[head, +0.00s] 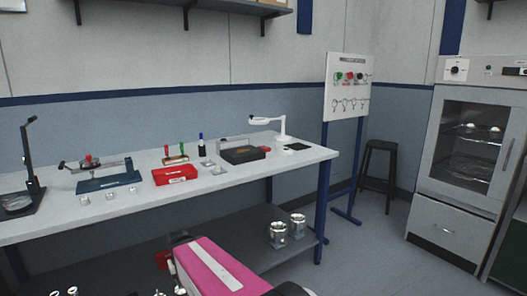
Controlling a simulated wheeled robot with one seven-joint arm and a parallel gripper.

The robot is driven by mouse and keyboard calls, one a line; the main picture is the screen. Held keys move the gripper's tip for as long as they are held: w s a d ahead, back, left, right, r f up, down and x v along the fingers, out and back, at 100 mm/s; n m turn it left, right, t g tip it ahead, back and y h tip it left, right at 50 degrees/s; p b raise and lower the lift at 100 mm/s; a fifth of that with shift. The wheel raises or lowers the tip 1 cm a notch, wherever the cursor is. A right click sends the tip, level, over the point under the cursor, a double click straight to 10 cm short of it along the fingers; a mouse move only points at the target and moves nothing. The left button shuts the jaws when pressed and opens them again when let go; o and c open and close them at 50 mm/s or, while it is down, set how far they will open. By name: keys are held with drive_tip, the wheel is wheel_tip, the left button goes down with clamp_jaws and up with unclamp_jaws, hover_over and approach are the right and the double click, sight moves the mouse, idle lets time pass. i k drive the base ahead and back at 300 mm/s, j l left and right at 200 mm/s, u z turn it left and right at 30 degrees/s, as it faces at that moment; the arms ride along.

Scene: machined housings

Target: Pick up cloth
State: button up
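No cloth can be made out for certain. A small dark flat piece (297,147) lies at the right end of the workbench (310,160), below the white lamp; I cannot tell if it is cloth. My gripper is not in view. A pink and white part of what looks like my own arm shows at the bottom middle, in front of the bench, and hides part of the lower shelf.
On the bench stand a red tray (175,176), a black case (243,154), a blue-based device (108,181) and a white lamp (282,131). Metal housings (277,235) stand on the lower shelf (255,253). A stool (379,148) and an oven (475,140) stand right; floor between is clear.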

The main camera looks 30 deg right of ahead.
sight(265, 148)
drive_tip(key=l, duration=0.35)
drive_tip(key=i+l, duration=0.15)
drive_tip(key=l, duration=2.8)
